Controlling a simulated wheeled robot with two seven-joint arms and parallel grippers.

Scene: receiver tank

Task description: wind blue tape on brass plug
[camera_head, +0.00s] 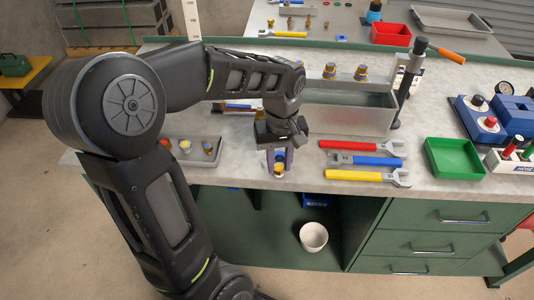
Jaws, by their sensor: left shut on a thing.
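My left arm comes in from the left, and its gripper (278,166) points down at the front edge of the workbench. It is shut on a small brass plug (279,168), which shows yellow and blue between the fingers. The fingers hide part of the plug, and I cannot tell whether the blue is tape. Two more small brass fittings, one pale-topped (185,146) and one darker (208,149), stand in a grey tray (172,154) to the left. My right gripper is not in view.
Red, blue and yellow wrenches (364,161) lie right of the gripper. Behind stands a grey metal tank (346,118) with brass-and-blue fittings (329,70) on top. A green bin (453,158) sits at the right. A white bucket (313,237) stands below the bench.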

